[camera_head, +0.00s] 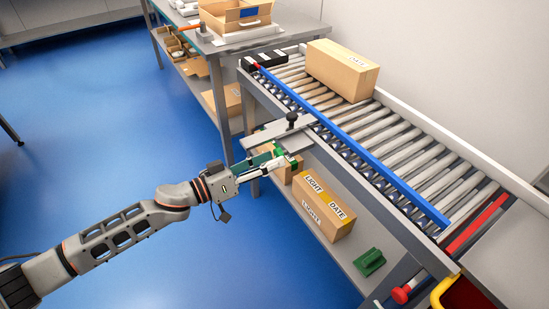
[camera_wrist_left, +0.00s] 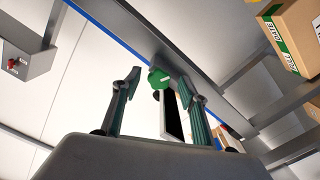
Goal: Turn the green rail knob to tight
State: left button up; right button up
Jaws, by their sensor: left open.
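The green rail knob (camera_wrist_left: 158,78) shows in the left wrist view as a bright green faceted knob with a pale mark on its face, on the underside of a grey frame edge. My left gripper (camera_wrist_left: 165,88) is open, and the knob appears between its two fingertips, a little beyond them. I see no contact. In the head view my left gripper (camera_head: 279,160) is at the conveyor's near side, by a grey plate. A small green patch there seems to be the knob, mostly hidden by the gripper. The blue guide rail (camera_head: 350,143) runs along the conveyor. My right gripper is out of view.
A cardboard box (camera_head: 342,70) sits on the rollers. A black knob (camera_head: 292,118) stands on the grey plate. Below, a shelf carries a labelled box (camera_head: 323,205) and a green block (camera_head: 370,262). A red-ended handle (camera_head: 401,295) sticks out at lower right.

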pick_arm(q)
jog(key=shift+x, duration=0.95)
jog(key=shift+c, duration=0.4)
jog(key=c, duration=1)
